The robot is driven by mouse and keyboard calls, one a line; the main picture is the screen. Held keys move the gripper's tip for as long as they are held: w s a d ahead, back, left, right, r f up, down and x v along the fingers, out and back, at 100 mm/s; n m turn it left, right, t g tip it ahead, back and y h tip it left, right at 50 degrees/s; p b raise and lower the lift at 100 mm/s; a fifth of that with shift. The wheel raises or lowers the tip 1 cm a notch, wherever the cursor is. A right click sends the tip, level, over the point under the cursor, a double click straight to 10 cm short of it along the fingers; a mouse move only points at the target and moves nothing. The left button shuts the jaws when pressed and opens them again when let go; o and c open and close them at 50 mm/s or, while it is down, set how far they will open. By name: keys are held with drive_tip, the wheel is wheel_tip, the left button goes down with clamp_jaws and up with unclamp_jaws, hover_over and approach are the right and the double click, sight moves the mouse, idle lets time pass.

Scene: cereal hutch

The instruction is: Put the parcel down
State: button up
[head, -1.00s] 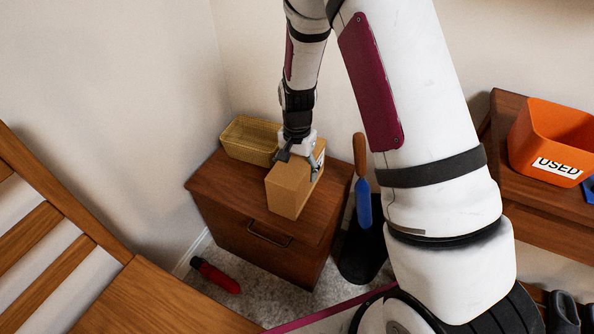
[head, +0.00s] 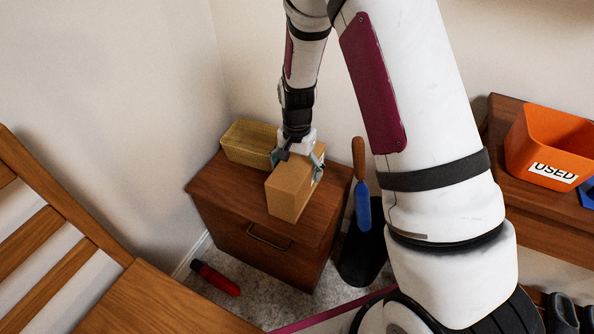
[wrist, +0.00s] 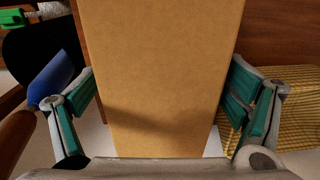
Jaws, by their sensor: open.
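The parcel (head: 288,193) is a plain brown cardboard box. In the head view it stands upright on the brown wooden cabinet (head: 222,190), near its front edge. My gripper (head: 301,160) is over the top of the parcel, with a finger on either side. In the wrist view the parcel (wrist: 160,70) fills the middle between the two green-padded fingers. The fingers are spread, with a gap showing between the parcel and at least the right finger. The parcel's underside is hidden.
A yellow woven basket (head: 248,143) stands behind the parcel on the cabinet. A blue tool with a wooden handle (head: 361,190) is right of the cabinet. A red object (head: 216,277) lies on the floor. An orange bin marked USED (head: 553,145) stands on another wooden unit at right.

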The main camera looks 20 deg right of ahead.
wheel_tip(320, 180, up, 10)
drive_tip(key=p, duration=0.3)
drive_tip(key=shift+r, duration=0.25)
drive_tip(key=s+r+n, duration=0.5)
drive_tip(key=s+r, duration=1.2)
drive_tip(key=r, duration=0.2)
drive_tip(key=s+r+n, duration=0.1)
drive_tip(key=s+n, duration=0.1)
drive_tip(key=s, duration=0.7)
drive_tip(key=s+r+n, duration=0.2)
drive_tip(key=s, duration=0.8)
drive_tip(key=shift+s+d+r, duration=0.15)
drive_tip(key=shift+r, duration=0.1)
